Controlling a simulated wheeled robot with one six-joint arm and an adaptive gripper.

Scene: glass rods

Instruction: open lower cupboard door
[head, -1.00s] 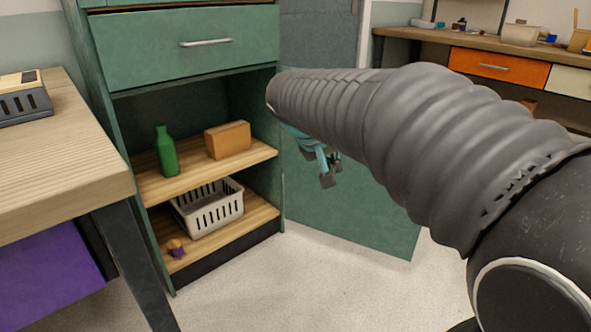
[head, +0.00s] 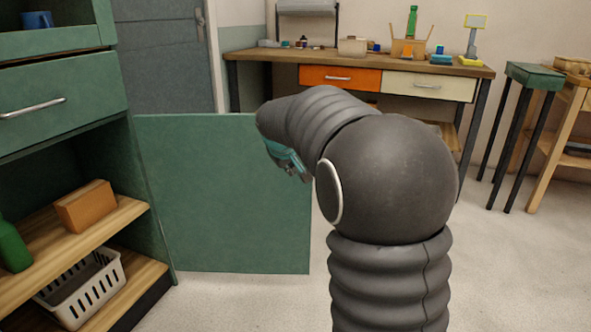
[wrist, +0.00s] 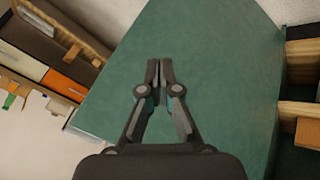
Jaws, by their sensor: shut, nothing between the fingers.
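The lower cupboard door (head: 222,200) is a flat green panel. It stands swung wide open, hinged at the right side of the green cupboard (head: 62,82), and its inner shelves show. My gripper (head: 300,174) is in front of the door near its free edge in the head view, partly hidden behind my arm. In the wrist view my gripper (wrist: 159,66) is shut and empty, with the green door (wrist: 215,60) filling the picture behind the fingertips. I cannot tell whether the fingertips touch the door. No handle shows on the visible face.
The shelves hold a green bottle (head: 12,247), an orange-brown box (head: 86,206) and a white basket (head: 112,270). A workbench (head: 245,56) with an orange drawer (head: 340,77) stands at the back. A green-topped stool (head: 534,75) is at the right. Floor is clear beyond the door.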

